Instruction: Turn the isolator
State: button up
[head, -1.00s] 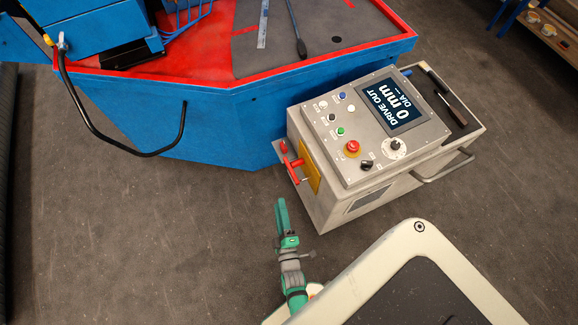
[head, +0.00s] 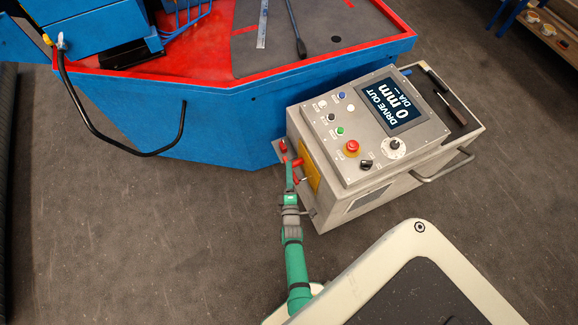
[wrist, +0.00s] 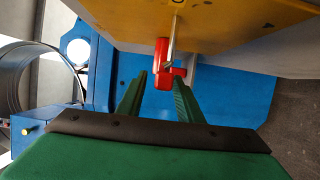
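The isolator is a red handle (head: 297,163) on a yellow plate (head: 312,176) on the left end of the grey control box. In the wrist view the red handle (wrist: 161,52) stands out from the yellow plate (wrist: 215,22), with a thin metal rod beside it. My gripper (head: 291,170) is at the handle. In the wrist view its two green fingers (wrist: 160,78) are apart, and the lower end of the red handle shows between their tips. A gap shows beside the left finger; contact on the right finger I cannot tell. In the head view the fingers partly hide the handle.
The grey control box (head: 335,165) carries buttons, a red emergency stop (head: 352,147) and a screen reading "DRIVE OUT 0 mm". The blue machine (head: 225,110) stands close behind it. A bent black bar (head: 140,153) juts from the machine. Open floor (head: 130,240) lies to the left.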

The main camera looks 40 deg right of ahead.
jog(key=shift+x, duration=1.25)
jog(key=shift+c, duration=0.4)
grip_shut()
